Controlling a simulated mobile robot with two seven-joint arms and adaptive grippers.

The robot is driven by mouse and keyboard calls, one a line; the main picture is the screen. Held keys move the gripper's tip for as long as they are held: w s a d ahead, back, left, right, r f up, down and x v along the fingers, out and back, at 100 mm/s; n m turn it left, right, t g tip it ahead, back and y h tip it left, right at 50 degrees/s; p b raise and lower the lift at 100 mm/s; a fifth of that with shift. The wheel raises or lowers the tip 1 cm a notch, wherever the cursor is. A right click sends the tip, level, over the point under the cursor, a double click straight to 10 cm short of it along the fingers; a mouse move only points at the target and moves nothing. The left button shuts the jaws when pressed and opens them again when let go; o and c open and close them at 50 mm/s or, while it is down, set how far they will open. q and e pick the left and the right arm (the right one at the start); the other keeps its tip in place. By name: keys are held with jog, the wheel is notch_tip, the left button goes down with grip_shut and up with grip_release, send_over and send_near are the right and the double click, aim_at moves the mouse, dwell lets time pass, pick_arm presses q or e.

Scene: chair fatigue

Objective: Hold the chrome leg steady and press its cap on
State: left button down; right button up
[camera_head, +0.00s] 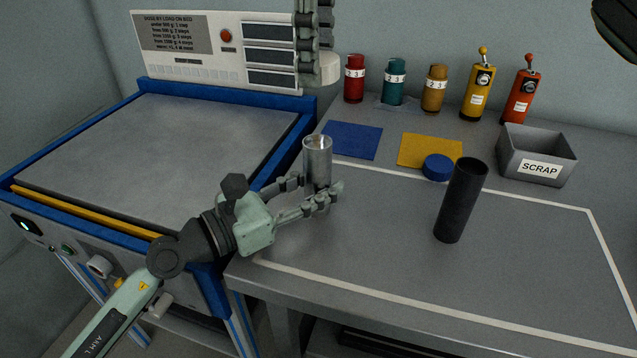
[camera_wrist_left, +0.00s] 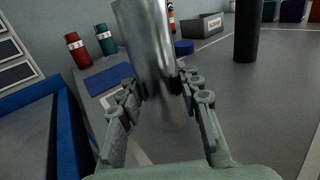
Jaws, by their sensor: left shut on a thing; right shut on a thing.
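The chrome leg (camera_head: 317,152) is a shiny, open-topped tube, roughly upright at the table's left side. My left gripper (camera_head: 318,191) is shut around its lower part. In the left wrist view, the leg (camera_wrist_left: 149,45) stands between the fingers of my left gripper (camera_wrist_left: 160,98); its top is out of that view. I cannot tell whether its foot touches the table. My right gripper (camera_head: 316,72) is at the top, above the leg and apart from it, fingers pointing down. It is shut on a pale round piece (camera_head: 328,69), apparently the cap, partly hidden by the fingers.
A black tube (camera_head: 461,200) stands right of the leg, with a blue disc (camera_head: 437,168) beside it. Blue (camera_head: 352,140) and yellow (camera_head: 420,150) mats, several bottles and a grey SCRAP bin (camera_head: 536,157) are behind. A blue-framed machine (camera_head: 190,135) borders the table's left. The front table is clear.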

aim_at(317, 142)
dwell(0.6)
jog(key=n, duration=0.1)
jog(key=f+n, duration=0.1)
jog(key=n, duration=0.1)
jog(key=f+n, duration=0.1)
jog(key=n, duration=0.1)
notch_tip(317, 142, down, 2)
jog(key=n, duration=0.3)
jog(key=n+g, duration=0.1)
jog(key=n, duration=0.2)
jog(key=shift+n+y, duration=0.3)
jog(key=shift+d+f, duration=0.1)
jog(key=shift+f, duration=1.95)
jog(key=shift+f, duration=0.2)
jog(key=shift+f, duration=1.3)
jog(key=o, duration=0.9)
